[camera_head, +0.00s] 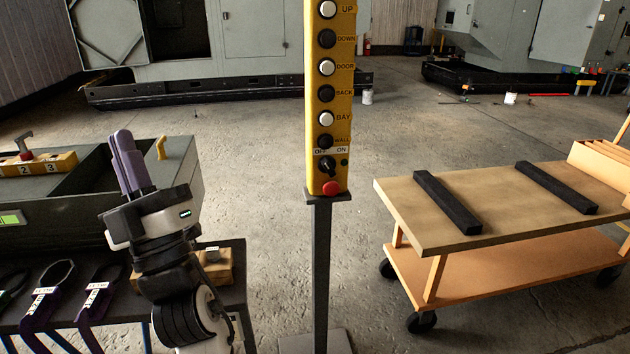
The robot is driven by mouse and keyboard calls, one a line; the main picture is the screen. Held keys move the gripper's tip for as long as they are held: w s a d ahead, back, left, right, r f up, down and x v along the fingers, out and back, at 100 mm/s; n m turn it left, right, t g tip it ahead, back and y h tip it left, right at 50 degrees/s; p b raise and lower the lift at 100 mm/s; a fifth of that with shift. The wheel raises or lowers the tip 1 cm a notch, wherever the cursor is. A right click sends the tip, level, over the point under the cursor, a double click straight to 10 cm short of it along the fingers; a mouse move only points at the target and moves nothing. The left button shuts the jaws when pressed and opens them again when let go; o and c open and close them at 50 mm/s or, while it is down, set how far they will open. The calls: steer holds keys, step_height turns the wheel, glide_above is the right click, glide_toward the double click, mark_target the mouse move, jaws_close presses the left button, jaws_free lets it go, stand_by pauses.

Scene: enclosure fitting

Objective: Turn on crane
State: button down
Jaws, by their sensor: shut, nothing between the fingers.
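The yellow crane control pendant (313,110) stands upright on a dark post in the middle of the head view. It has a column of white and black buttons labelled UP, DOWN, DOOR, BACK, BAY and WALL. Below them is a black rotary switch (326,166) between OFF and ON labels; its knob looks tilted toward OFF, though it is small. A red button (332,188) sits at the bottom. My gripper (122,135) is left of the pendant, fingers pointing up, shut and empty. It is apart from the pendant.
A dark bench (225,290) with tagged straps and a wooden block stands at the lower left, behind my arm. A wooden-topped cart (500,240) with two black bars (447,202) is at the right. Floor between the bench, post and cart is clear.

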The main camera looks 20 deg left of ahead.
steer(key=w+a+f+m+t+h, duration=0.2)
steer(key=w+f+t+h, duration=0.5)
steer(key=w+h, duration=0.25)
steer(key=w+d+f+h, duration=0.2)
steer(key=w+f+h, duration=0.1)
steer(key=f+h, duration=0.2)
steer(key=w+d+f+h+b, duration=0.1)
steer(key=w+d+f+h, duration=0.2)
steer(key=h, duration=0.5)
steer(key=w+d+f+t+h+b, duration=0.1)
steer(key=w+d+f+h, duration=0.2)
steer(key=w+f+h, duration=0.2)
step_height(320, 180, down, 3)
steer(key=shift+w+f+h, duration=0.1)
steer(key=shift+w+h, duration=0.05)
steer(key=shift+h, duration=0.6)
steer(key=p, duration=0.3)
glide_toward(328, 168)
steer(key=w+a, duration=0.4)
steer(key=w, duration=0.1)
steer(key=shift+w+d+r+p, duration=0.35)
steer(key=shift+d+r, duration=0.1)
steer(key=shift+d, duration=0.3)
steer(key=shift+w+d+r+p, duration=0.35)
steer(key=shift+d+r, duration=0.1)
steer(key=shift+d, duration=0.3)
steer(key=shift+a+r, duration=0.1)
steer(key=shift+r, duration=0.05)
steer(key=shift+m+p, duration=0.3)
